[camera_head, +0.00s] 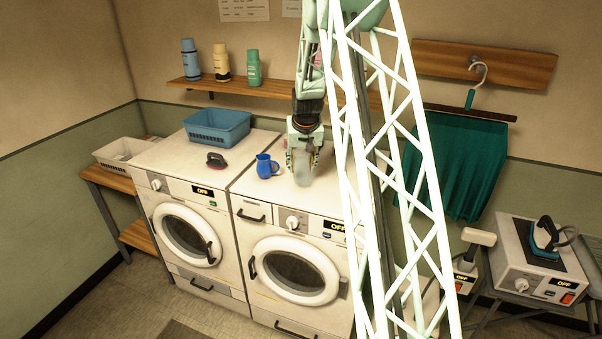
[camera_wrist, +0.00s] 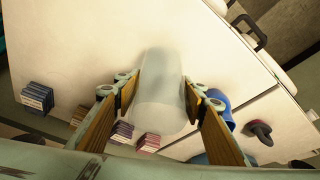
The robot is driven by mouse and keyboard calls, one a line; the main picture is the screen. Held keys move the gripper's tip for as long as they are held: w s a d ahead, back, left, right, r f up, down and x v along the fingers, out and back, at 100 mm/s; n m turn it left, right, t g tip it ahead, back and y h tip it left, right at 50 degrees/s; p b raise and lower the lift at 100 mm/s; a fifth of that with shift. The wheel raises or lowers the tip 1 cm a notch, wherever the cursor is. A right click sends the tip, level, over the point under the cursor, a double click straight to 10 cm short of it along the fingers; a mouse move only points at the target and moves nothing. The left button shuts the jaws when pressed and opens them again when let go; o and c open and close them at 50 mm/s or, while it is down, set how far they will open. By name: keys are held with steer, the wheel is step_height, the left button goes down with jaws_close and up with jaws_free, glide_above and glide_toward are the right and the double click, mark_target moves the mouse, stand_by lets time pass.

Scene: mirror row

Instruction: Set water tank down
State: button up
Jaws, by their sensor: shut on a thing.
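The water tank (camera_wrist: 160,95) is a pale, translucent, rounded vessel. In the wrist view it sits between the two wooden-faced fingers of my gripper (camera_wrist: 160,100), which are shut on it. In the head view my gripper (camera_head: 304,150) points down over the top of the right washing machine (camera_head: 325,196), with the tank (camera_head: 303,171) between its fingers. The tank's lower end is at or just above the white top; I cannot tell whether it touches.
A blue mug (camera_head: 264,166) stands close left of the tank. A dark red-and-black brush (camera_head: 216,160) and a blue basket (camera_head: 217,127) are farther left. Small boxes (camera_wrist: 37,98) lie near the back edge. The machine top in front of the tank is clear.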

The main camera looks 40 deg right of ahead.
mark_target(301, 171)
steer(key=shift+w+d, duration=0.15)
steer(key=shift+w, duration=0.25)
steer(key=shift+f+p, duration=0.55)
steer(key=shift+f, duration=1.2)
steer(key=shift+f, duration=0.2)
steer(key=o, duration=0.9)
steer(key=shift+r, duration=0.2)
steer(key=shift+r, duration=0.15)
steer(key=shift+b+v, duration=0.85)
steer(key=shift+v, duration=5)
steer(key=shift+s, duration=0.15)
